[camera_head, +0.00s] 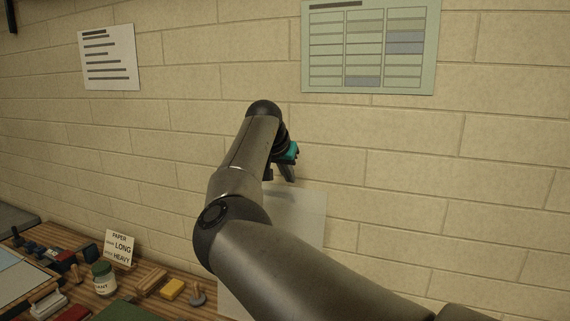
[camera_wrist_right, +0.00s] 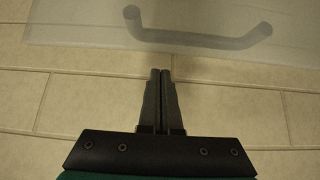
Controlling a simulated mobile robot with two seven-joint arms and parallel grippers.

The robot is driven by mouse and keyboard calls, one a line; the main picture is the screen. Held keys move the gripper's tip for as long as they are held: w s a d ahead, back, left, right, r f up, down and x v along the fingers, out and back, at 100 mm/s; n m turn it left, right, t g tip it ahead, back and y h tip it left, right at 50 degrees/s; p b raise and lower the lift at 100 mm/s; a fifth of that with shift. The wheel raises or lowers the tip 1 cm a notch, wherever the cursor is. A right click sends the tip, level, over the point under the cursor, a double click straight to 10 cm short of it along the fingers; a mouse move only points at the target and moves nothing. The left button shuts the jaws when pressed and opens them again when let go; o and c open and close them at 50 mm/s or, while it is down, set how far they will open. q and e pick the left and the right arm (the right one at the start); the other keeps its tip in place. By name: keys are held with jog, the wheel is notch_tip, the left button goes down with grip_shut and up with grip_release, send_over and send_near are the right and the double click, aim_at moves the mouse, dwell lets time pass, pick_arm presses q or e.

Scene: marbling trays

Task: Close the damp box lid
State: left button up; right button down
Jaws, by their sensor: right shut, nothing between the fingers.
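The damp box lid (camera_head: 308,222) is a pale translucent panel standing up in front of the brick wall, partly hidden behind my right arm. In the right wrist view the lid (camera_wrist_right: 75,22) crosses the top, with its grey bar handle (camera_wrist_right: 197,42). My right gripper (camera_head: 288,173) is near the lid's upper edge in the head view. In the wrist view my right gripper (camera_wrist_right: 161,74) has its fingers together and empty, with the tips just below the handle in the picture. I cannot tell whether they touch the lid. The box body is hidden. My left gripper is out of view.
The brick wall (camera_head: 480,180) is close behind, with two posters. The air right of my arm is clear.

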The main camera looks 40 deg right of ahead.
aim_at(286, 187)
jog(key=shift+s+a+f+p, duration=0.2)
jog(key=shift+a+f+p, duration=0.15)
jog(key=shift+f, duration=0.35)
jog(key=shift+s+a+f+p, duration=0.25)
jog(key=shift+a+f, duration=0.1)
jog(key=shift+f, duration=0.3)
